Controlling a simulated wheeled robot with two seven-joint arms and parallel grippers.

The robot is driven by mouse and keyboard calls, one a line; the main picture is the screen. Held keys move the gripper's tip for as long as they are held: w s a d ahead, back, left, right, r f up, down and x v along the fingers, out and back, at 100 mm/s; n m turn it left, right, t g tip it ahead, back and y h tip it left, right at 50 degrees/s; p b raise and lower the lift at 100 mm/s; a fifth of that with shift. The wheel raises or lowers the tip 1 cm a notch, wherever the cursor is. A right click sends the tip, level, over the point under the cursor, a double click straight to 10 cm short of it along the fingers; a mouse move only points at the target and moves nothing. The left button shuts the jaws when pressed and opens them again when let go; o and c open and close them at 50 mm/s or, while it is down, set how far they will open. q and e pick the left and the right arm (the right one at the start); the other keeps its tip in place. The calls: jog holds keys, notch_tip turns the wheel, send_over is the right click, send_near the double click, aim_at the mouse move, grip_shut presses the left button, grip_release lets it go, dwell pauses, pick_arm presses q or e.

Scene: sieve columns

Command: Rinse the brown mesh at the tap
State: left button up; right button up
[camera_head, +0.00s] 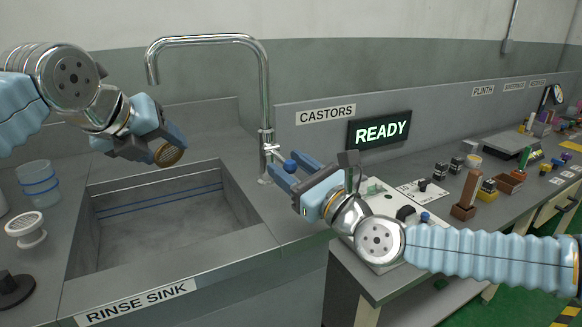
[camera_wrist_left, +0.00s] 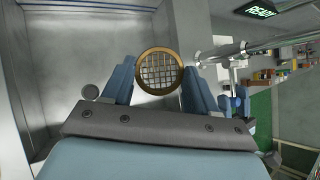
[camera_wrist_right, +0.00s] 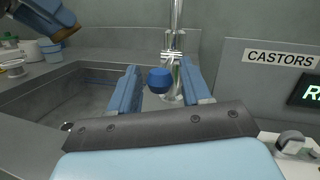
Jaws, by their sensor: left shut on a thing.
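The brown mesh (camera_head: 169,153) is a round brown ring with a pale grid, seen face-on in the left wrist view (camera_wrist_left: 160,72). My left gripper (camera_head: 158,147) is shut on its rim and holds it in the air above the rinse sink (camera_head: 235,262). The chrome tap (camera_head: 265,90) arches over the sink, its spout end above and slightly left of the mesh in the head view. No water shows. My right gripper (camera_head: 284,169) is open, with the tap's blue knob (camera_wrist_right: 160,80) between its fingertips in view; gaps show on both sides.
A clear blue-banded jar (camera_head: 38,183) and a white round stand (camera_head: 26,229) are left of the sink. The bench at right holds several small parts, near a lit READY sign (camera_head: 381,129) and a CASTORS label (camera_head: 326,114). The sink basin is empty.

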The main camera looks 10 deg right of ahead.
dwell(0.3)
jog(key=v, duration=1.2)
pick_arm(q)
jog(key=shift+s+a+b, duration=0.5)
jog(key=shift+s+a, duration=0.35)
jog(key=shift+a, duration=0.1)
jog(key=s+a+b, duration=0.1)
jog(key=s+a, duration=0.2)
jog(key=a, duration=0.1)
jog(key=shift+s, duration=0.35)
pick_arm(e)
notch_tip(320, 180, down, 3)
jog(key=shift+r, duration=0.2)
pick_arm(q)
jog(key=shift+r, duration=0.15)
